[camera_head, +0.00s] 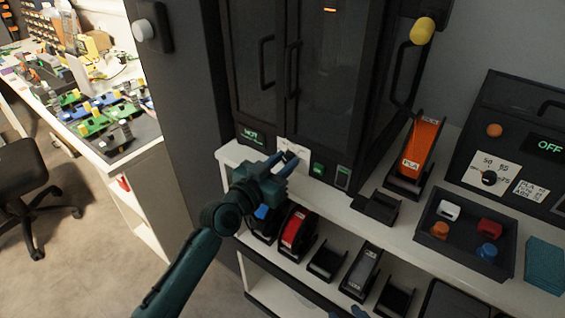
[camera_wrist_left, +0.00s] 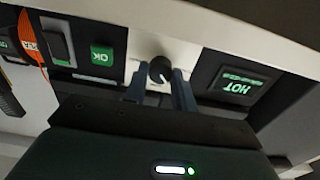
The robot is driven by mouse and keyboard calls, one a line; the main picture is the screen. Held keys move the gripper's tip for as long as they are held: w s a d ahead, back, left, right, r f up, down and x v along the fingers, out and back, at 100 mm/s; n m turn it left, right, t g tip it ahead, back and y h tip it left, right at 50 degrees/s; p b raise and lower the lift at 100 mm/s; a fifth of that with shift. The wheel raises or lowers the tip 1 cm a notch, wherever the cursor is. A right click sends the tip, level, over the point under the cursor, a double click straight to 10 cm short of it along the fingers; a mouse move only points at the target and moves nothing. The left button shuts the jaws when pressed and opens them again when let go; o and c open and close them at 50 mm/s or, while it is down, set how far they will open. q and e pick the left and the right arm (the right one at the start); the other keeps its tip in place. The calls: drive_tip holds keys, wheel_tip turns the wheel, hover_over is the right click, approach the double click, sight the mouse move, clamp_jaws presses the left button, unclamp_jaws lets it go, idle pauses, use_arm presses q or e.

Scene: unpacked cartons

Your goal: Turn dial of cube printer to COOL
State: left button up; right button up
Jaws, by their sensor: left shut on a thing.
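The cube printer (camera_head: 318,75) is a dark cabinet with two glass doors on the white shelf. A white plate at its lower front carries a black dial (camera_wrist_left: 160,69). My left gripper (camera_head: 284,163) reaches the dial from the front, its blue fingers shut on the dial from both sides; they also show in the left wrist view (camera_wrist_left: 158,88). In the head view the gripper partly hides the dial. The display (camera_wrist_left: 238,88) next to the plate reads HOT in green. The plate's markings are too small to read. My right gripper is not in view.
A green OK button (camera_head: 318,169) sits right of the dial. An orange PLA spool (camera_head: 421,145), a tray (camera_head: 468,262) of coloured pieces and a dryer-like box (camera_head: 515,125) reading OFF stand to the right. Spool holders fill the shelf below.

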use_arm(q)
drive_tip(key=n, duration=0.4)
drive_tip(key=shift+n, duration=0.3)
drive_tip(key=n, duration=0.4)
drive_tip(key=shift+a+f+p, duration=0.1)
drive_tip(key=shift+p, duration=0.3)
drive_tip(key=shift+n, duration=0.3)
drive_tip(key=o, duration=1)
drive_tip(key=shift+v, duration=6.6)
